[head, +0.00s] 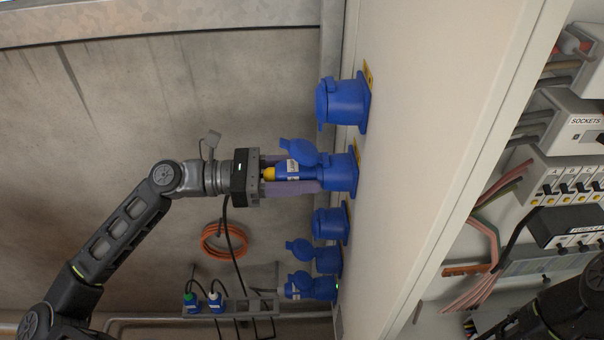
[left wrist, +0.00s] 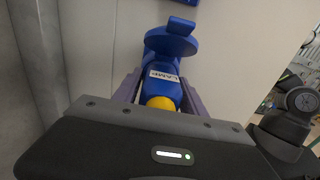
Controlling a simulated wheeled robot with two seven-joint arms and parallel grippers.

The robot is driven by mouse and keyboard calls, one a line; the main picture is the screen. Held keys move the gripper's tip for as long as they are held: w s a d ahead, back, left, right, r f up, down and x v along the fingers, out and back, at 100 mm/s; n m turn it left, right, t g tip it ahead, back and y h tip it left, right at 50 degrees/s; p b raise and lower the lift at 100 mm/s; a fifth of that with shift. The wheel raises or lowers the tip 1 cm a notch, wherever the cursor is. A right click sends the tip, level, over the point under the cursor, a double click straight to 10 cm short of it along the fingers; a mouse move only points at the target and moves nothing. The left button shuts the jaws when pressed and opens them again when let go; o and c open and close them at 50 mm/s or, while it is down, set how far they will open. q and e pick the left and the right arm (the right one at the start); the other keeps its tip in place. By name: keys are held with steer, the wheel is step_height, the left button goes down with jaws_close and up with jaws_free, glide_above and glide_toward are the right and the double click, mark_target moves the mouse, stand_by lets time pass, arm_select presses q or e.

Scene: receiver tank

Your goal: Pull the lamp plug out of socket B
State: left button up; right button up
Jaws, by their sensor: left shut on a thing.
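The lamp plug (head: 292,173) is blue with a yellow end and a white label. The label reads LAMP in the left wrist view (left wrist: 163,86). My left gripper (head: 312,175) is shut on it, with one purple finger on each side. The plug points into a blue wall socket (head: 341,173), second from the top, with its round lid (head: 298,152) swung open. Whether the plug is fully seated is hidden by the fingers and lid. The socket's yellow tag is too small to read. My right gripper is out of view.
Another blue socket (head: 343,102) sits above, and several sit below; the lowest holds a plug (head: 292,291). A power strip (head: 240,305) with two plugs and an orange cable coil (head: 223,240) are below. An open electrical cabinet (head: 560,180) is at right. Space left of the gripper is partly clear.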

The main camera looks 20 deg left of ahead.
mark_target(270, 175)
arm_select(q)
jaws_close()
steer(key=shift+a, duration=0.2)
stand_by(0.4)
steer(key=shift+p+v, duration=0.4)
steer(key=shift+v, duration=2.4)
steer(key=shift+s, duration=0.1)
steer(key=shift+o, duration=0.4)
jaws_free()
jaws_close()
